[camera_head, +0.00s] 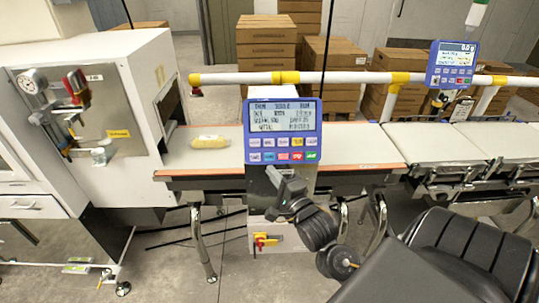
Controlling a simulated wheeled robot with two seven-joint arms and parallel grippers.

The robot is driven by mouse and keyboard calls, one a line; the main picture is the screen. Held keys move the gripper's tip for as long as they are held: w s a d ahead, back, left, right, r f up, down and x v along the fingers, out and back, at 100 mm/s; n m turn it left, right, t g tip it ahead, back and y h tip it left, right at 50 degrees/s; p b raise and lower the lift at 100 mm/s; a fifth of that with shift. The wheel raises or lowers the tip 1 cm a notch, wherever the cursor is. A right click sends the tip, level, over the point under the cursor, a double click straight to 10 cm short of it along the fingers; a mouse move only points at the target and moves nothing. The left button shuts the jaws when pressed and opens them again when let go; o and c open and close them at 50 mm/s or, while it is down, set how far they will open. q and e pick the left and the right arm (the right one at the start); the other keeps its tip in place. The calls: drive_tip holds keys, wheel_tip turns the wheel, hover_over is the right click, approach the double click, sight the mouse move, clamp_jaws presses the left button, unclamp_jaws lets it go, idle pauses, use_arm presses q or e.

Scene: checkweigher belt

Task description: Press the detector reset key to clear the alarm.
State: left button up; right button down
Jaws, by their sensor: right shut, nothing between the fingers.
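The detector's blue control panel (283,130) stands in front of the belt at the middle of the view. The key labels are too small to read, so I cannot tell which is the reset key. My right gripper (274,174) is shut and empty, just below the panel's lower edge in the picture. It covers no keys, and I see no contact with the panel. My left gripper is not in view.
A yellow bag (209,141) lies on the belt (190,160) left of the panel, by the white cabinet (139,100). A white and yellow rail (350,77) runs behind the panel. A second blue display (452,64) stands at right. Cardboard boxes (266,45) are stacked behind.

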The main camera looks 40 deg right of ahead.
sight(269, 157)
drive_tip(key=shift+s+a+r+m, duration=0.1)
drive_tip(key=shift+s+r+m, duration=0.1)
drive_tip(key=shift+r, duration=0.3)
drive_tip(key=shift+s+r+m, duration=0.1)
drive_tip(key=shift+r+m, duration=0.1)
drive_tip(key=shift+r, duration=0.3)
drive_tip(key=shift+w+d+f+b, duration=0.7)
drive_tip(key=shift+w+d+b, duration=0.1)
drive_tip(key=shift+w, duration=0.25)
drive_tip(key=shift+w+d+f+b, duration=0.65)
drive_tip(key=shift+w+d+b, duration=0.15)
drive_tip(key=shift+w, duration=0.25)
drive_tip(key=shift+w+d+f+b, duration=0.7)
drive_tip(key=shift+w+d, duration=0.1)
drive_tip(key=shift+w, duration=0.25)
drive_tip(key=shift+w+d, duration=0.1)
drive_tip(key=shift+w+d+f, duration=0.1)
drive_tip(key=shift+w+f, duration=0.1)
drive_tip(key=shift+w, duration=0.05)
